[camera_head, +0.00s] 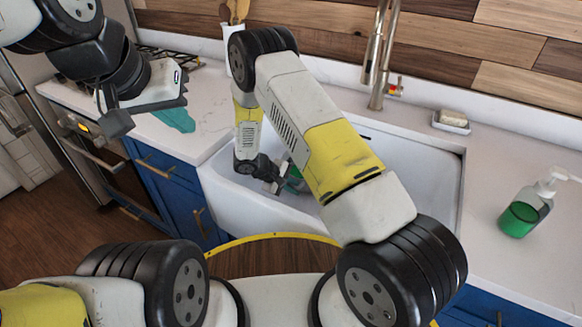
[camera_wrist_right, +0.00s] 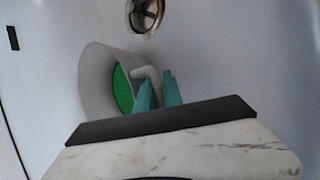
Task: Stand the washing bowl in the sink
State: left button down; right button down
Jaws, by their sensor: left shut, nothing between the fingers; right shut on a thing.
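The washing bowl (camera_wrist_right: 96,75) is pale grey outside, with green showing inside. In the right wrist view it lies tilted inside the white sink (camera_head: 415,170), below the drain. In the head view this gripper (camera_head: 272,184) is down in the left part of the sink, and my arm hides most of the bowl. My left gripper (camera_head: 150,105) is shut and empty above the counter at left.
A tap (camera_head: 378,60) rises behind the sink. A soap bottle (camera_head: 520,212) stands on the right counter, and a soap dish (camera_head: 451,120) is at the back right. The drain (camera_wrist_right: 145,14) shows in the wrist view.

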jog(key=shift+f, duration=0.55)
jog(key=c, duration=1.4)
grip_release()
